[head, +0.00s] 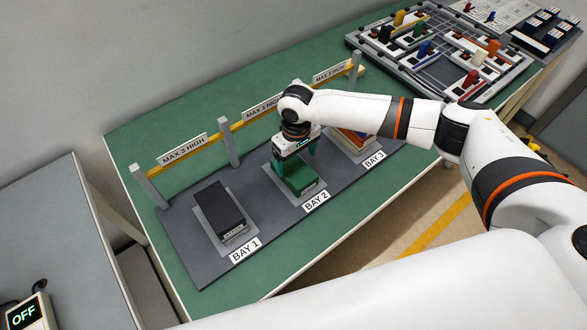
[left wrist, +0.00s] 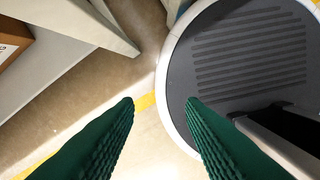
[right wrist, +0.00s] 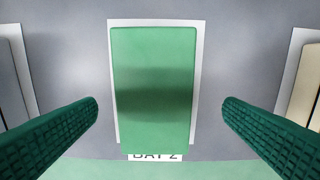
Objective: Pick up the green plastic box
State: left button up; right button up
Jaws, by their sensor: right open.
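The green plastic box (head: 299,176) lies in bay 2 on the grey board, on a lighter grey pad. In the right wrist view the green box (right wrist: 153,90) sits upright in the picture, centred between my fingers. My right gripper (head: 294,158) is above the box, open, with one finger on each side and clear gaps to the box edges (right wrist: 160,108). The far part of the box is partly hidden by the gripper in the head view. My left gripper (left wrist: 160,101) shows only in the left wrist view; its fingers are apart and empty, above the floor.
A black box (head: 219,209) lies in bay 1. A stack of boxes (head: 352,141) is in bay 3, partly behind my right arm. Grey posts (head: 229,143) and a yellow rail (head: 212,142) run behind the bays. A parts board (head: 440,52) is at the far right.

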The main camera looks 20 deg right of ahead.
aim_at(294, 167)
jog(key=f, duration=0.2)
jog(key=f+p, duration=0.1)
jog(key=shift+s+a+f, duration=0.1)
jog(key=shift+a+f, duration=0.2)
jog(key=shift+f, duration=0.55)
pick_arm(q)
jog(key=shift+w+d+r, duration=0.1)
jog(key=shift+w+r, duration=0.55)
jog(key=shift+w, duration=0.2)
pick_arm(e)
jog(key=c, duration=1.2)
